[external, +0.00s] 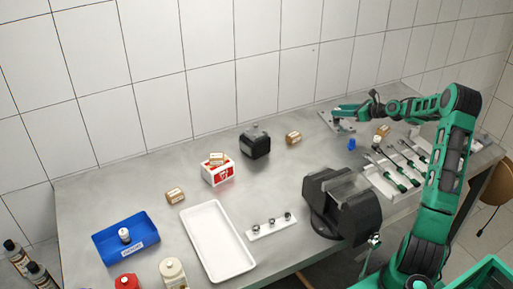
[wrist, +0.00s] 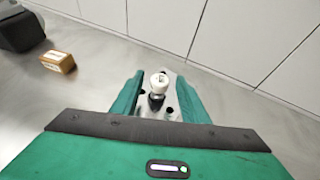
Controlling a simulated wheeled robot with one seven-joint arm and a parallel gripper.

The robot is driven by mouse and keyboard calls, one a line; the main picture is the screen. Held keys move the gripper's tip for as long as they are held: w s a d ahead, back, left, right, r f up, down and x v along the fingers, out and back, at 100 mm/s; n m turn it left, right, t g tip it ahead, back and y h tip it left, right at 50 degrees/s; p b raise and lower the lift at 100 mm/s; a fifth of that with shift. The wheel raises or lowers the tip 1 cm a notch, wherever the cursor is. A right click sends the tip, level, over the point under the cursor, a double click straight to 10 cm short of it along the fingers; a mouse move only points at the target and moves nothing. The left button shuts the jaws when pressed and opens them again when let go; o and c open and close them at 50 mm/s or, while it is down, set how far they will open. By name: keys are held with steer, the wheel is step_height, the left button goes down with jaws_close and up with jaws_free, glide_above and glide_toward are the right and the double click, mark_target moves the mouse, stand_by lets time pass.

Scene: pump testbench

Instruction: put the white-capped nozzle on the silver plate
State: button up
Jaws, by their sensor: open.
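The silver plate (external: 346,127) lies at the back right of the bench near the wall. It also shows in the wrist view as a grey plate with dark holes (wrist: 172,106). A white-capped nozzle (wrist: 161,78) with a black lower part is between my fingers in the wrist view and appears upright on the plate; its foot is partly hidden by my gripper. My gripper (external: 338,112) is low over the plate. In the wrist view my gripper (wrist: 158,88) is open, its two green fingers on either side of the nozzle.
A blue bin (external: 111,254) at the left holds another white-topped part (external: 124,235). A white tray (external: 218,240), a dark vise (external: 343,205), a red-and-white box (external: 217,171), a black block (external: 255,142) and a small carton (external: 293,138) stand on the bench. The tiled wall is close behind the plate.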

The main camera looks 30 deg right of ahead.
steer(key=v, duration=1.2)
steer(key=shift+r, duration=0.15)
steer(key=shift+a, duration=0.15)
